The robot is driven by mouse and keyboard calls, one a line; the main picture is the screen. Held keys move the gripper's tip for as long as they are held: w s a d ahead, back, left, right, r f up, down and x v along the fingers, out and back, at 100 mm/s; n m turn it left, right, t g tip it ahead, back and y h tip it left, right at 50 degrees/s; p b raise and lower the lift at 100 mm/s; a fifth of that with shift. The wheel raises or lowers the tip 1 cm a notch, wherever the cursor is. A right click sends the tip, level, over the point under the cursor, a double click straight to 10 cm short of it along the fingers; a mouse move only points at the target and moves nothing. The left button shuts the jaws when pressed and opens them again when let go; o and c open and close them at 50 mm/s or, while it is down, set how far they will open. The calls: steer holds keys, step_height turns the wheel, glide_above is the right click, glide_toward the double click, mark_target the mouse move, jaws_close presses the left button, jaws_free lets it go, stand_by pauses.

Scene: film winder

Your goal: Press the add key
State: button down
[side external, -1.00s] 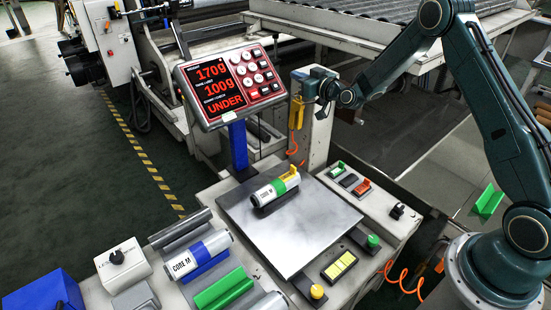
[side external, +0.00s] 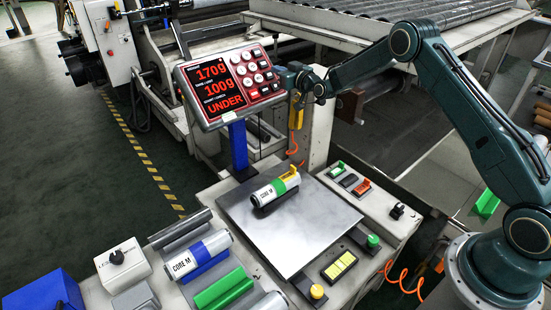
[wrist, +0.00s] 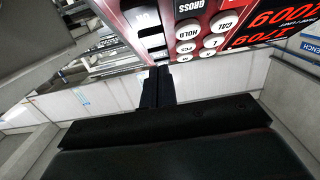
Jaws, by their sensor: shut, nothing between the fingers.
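The scale's display unit (side external: 230,83) stands on a blue post, with red digits reading 170g, 100g and UNDER. Its red key panel (side external: 254,71) has round white keys and a bottom row of small keys. In the wrist view some keys read GROSS, HOLD (wrist: 185,32) and CAL; I cannot read an add key. My gripper (side external: 284,74) is at the panel's right edge, pointing left; whether it touches is unclear. In the wrist view its shut, empty fingers (wrist: 157,72) point at the lower edge of the panel, near small rectangular keys (wrist: 152,41).
A roll labelled CORE M (side external: 276,188) lies on the steel weighing plate (side external: 318,225). A second CORE M roll (side external: 196,256) rests on a blue cradle at front left. A yellow hanging control (side external: 296,112) is just below my gripper. Small coloured buttons (side external: 348,181) are right of the plate.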

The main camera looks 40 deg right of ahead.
mark_target(271, 78)
steer(key=shift+w+f, duration=0.95)
steer(key=shift+f, duration=0.2)
steer(key=shift+w+f, duration=0.1)
steer(key=shift+w+f, duration=0.15)
steer(key=shift+f, duration=0.05)
steer(key=shift+w+f, duration=0.25)
steer(key=shift+f, duration=0.35)
steer(key=shift+a+f, duration=0.1)
steer(key=shift+s+d+r, duration=0.1)
steer(key=shift+s+r, duration=0.35)
steer(key=shift+r, duration=0.3)
steer(key=shift+s+d+r, duration=0.1)
steer(key=shift+s+r, duration=0.4)
steer(key=shift+r, duration=0.25)
steer(key=shift+s+r, duration=0.45)
steer(key=shift+r, duration=0.3)
steer(key=s, duration=0.9)
steer(key=shift+s+r, duration=0.25)
steer(key=shift+r, duration=0.1)
